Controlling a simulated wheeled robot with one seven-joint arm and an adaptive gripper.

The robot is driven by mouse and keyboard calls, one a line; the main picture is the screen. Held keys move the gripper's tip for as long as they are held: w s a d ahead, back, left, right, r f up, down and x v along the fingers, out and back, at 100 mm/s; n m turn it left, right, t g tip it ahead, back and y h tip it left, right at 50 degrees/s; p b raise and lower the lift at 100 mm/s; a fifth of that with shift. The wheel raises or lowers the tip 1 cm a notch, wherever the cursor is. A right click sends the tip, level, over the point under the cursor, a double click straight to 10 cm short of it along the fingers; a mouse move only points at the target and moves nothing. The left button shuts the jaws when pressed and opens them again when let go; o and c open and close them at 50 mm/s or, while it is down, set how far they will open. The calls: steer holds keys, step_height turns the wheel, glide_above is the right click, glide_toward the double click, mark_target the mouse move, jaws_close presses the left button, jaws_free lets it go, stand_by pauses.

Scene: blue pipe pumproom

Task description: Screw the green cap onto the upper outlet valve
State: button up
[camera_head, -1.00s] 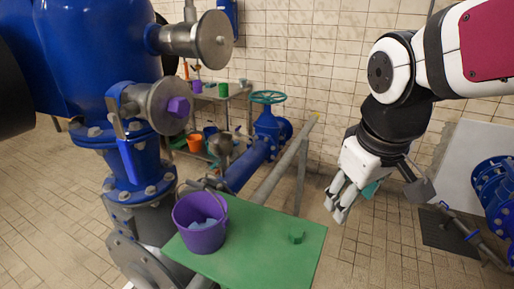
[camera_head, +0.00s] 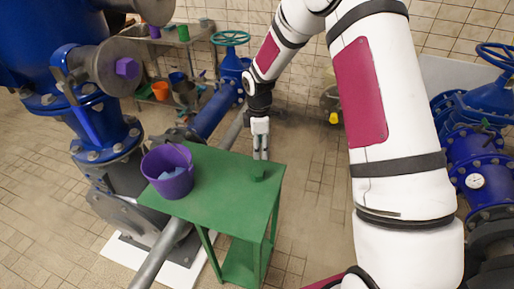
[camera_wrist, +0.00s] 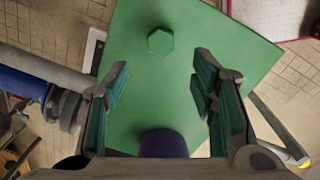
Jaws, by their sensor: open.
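The green cap (camera_head: 258,173) sits on the green table (camera_head: 215,205), near its right edge. In the wrist view the green cap (camera_wrist: 160,41) is a small hexagonal block on the green top, beyond my fingertips. My gripper (camera_head: 261,154) points down near the table's far right edge, close to the cap in the picture. In the wrist view my gripper (camera_wrist: 160,82) has its fingers wide apart with nothing between them. The upper outlet valve (camera_head: 152,8) is a grey round end at the top left, partly cut off by the picture edge; no cap shows on it.
A purple bucket (camera_head: 168,174) with pale blue contents stands on the table's left part. A lower outlet (camera_head: 100,68) carries a purple cap (camera_head: 127,68). A shelf with pots (camera_head: 160,90) and blue pipework stand behind. Blue valves (camera_head: 478,150) stand at right.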

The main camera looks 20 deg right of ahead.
steer(key=n, duration=0.1)
glide_above(258, 172)
step_height(258, 172, down, 5)
steer(key=shift+s+a+r, duration=0.1)
steer(key=shift+s, duration=0.05)
step_height(258, 172, down, 9)
steer(key=shift+f+b, duration=0.1)
steer(key=shift+b, duration=0.6)
steer(key=shift+f, duration=0.85)
steer(key=shift+s, duration=0.1)
steer(key=shift+c, duration=0.6)
